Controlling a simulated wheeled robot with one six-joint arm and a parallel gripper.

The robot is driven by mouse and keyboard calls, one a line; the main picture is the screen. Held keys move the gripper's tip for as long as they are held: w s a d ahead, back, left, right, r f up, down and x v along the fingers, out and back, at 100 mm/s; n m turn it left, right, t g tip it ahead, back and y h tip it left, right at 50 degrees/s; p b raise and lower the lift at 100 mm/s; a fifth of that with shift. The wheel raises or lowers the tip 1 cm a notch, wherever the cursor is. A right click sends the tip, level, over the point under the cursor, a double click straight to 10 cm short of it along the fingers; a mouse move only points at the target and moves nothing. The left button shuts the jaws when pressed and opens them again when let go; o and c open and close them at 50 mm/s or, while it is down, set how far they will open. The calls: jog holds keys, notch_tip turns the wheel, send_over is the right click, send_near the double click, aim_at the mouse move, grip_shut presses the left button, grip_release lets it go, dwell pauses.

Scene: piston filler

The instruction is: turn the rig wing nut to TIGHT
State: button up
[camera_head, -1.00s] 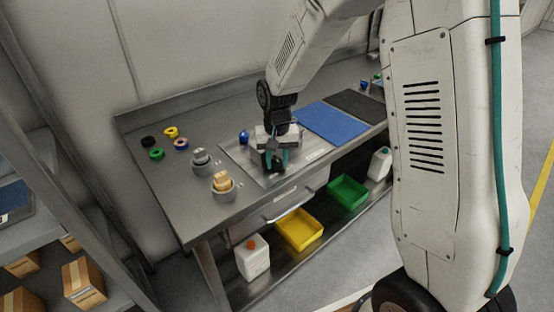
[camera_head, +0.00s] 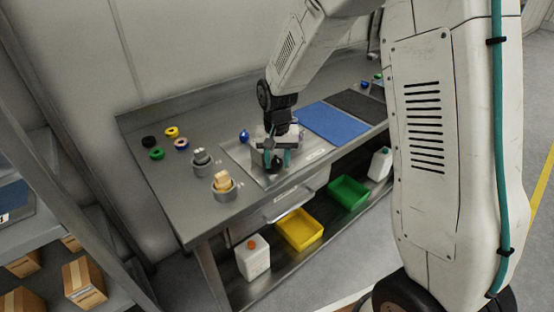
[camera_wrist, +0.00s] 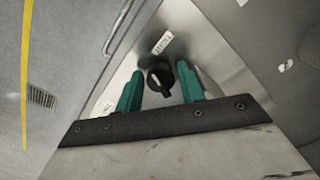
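The wing nut is a small black knob (camera_wrist: 160,76) with a pale mark on it, on the light metal plate (camera_wrist: 205,40) in the wrist view. One label (camera_wrist: 162,42) lies just beyond it and another (camera_wrist: 108,106) to its lower left; their words are too small to read surely. My gripper (camera_wrist: 159,88) has its two teal fingers on either side of the knob, with a narrow gap showing at each side. It looks open. In the head view my gripper (camera_head: 277,160) points down over the plate (camera_head: 236,153), and hides the knob.
A blue knob (camera_head: 244,136) stands just left of my gripper. A blue mat (camera_head: 332,122) lies to the right. Bins (camera_head: 300,228) sit on the lower shelf.

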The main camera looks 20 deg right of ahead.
aim_at(277, 161)
notch_tip(277, 161, up, 8)
jog(key=shift+f, duration=0.1)
dwell(0.4)
jog(key=n, duration=0.5)
jog(key=shift+w, duration=0.15)
jog(key=n, duration=0.5)
jog(key=shift+n, duration=0.3)
jog(key=shift+f+n, duration=0.1)
jog(key=shift+n, duration=0.6)
notch_tip(277, 161, down, 8)
jog(key=shift+d+r, duration=0.1)
jog(key=shift+r, duration=0.1)
jog(key=c, duration=0.7)
